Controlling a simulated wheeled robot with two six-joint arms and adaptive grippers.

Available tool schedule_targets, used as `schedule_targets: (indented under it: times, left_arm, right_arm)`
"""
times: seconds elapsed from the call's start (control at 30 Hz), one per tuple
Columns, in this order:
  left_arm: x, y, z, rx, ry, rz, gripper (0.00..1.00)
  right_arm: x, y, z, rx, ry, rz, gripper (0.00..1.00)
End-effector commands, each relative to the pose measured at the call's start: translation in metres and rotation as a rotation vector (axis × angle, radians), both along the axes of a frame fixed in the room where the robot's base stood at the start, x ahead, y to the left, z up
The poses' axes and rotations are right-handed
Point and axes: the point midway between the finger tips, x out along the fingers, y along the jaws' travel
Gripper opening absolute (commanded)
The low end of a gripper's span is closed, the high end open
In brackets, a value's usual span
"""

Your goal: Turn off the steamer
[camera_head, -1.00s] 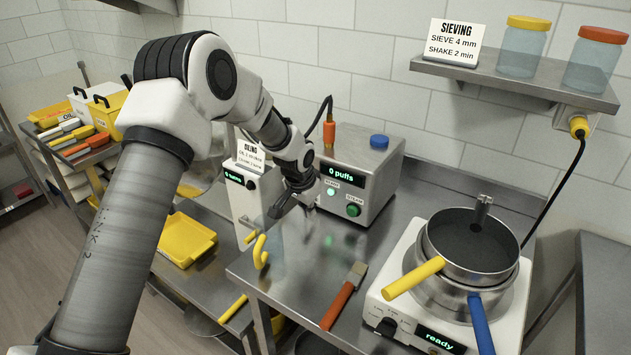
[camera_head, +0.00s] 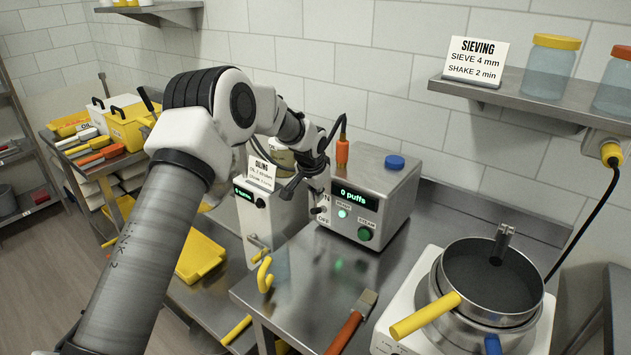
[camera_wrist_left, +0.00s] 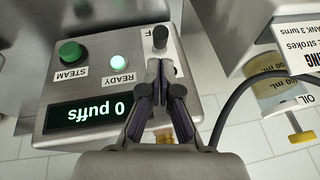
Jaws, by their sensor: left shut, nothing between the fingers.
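The steamer (camera_head: 373,190) is a metal box on the steel table, with a "0 puffs" display, a lit READY light (camera_head: 342,213) and a green STEAM button (camera_head: 365,234). Its ON/OFF toggle switch (camera_head: 317,210) is at the left of the front, beside the OFF marking. My left gripper (camera_head: 314,189) is at that switch. In the left wrist view, the panel is upside down and my shut, empty fingers (camera_wrist_left: 160,72) point at the dark knob (camera_wrist_left: 160,38). I cannot tell whether they touch it. The gripper hides part of the label. My right gripper is out of view.
The oiling machine (camera_head: 268,212) stands close to the left of the steamer. A hose with an orange fitting (camera_head: 342,152) rises behind. A brush (camera_head: 352,325) lies in front, and a hot plate with pans (camera_head: 490,280) stands right. A shelf (camera_head: 500,95) juts out above right.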

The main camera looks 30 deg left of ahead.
Motion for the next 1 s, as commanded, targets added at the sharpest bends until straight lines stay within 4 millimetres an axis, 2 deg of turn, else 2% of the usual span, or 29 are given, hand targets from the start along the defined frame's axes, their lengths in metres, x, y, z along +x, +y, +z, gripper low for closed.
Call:
schedule_targets:
  times: [0.1, 0.3, 0.67, 1.0]
  left_arm:
    - [0.007, 0.002, -0.017, 0.001, 0.002, -0.001, 0.0]
    - [0.012, 0.004, -0.031, 0.0, 0.0, -0.001, 0.0]
    - [0.012, 0.004, -0.032, 0.0, -0.004, 0.0, 0.0]
    - [0.012, 0.004, -0.036, -0.006, -0.071, 0.0, 0.0]
  right_arm:
    - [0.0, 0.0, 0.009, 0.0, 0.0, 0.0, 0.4]
    - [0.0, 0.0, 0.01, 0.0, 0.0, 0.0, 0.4]
    - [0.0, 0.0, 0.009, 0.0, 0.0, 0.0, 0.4]
    - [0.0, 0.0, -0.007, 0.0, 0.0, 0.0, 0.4]
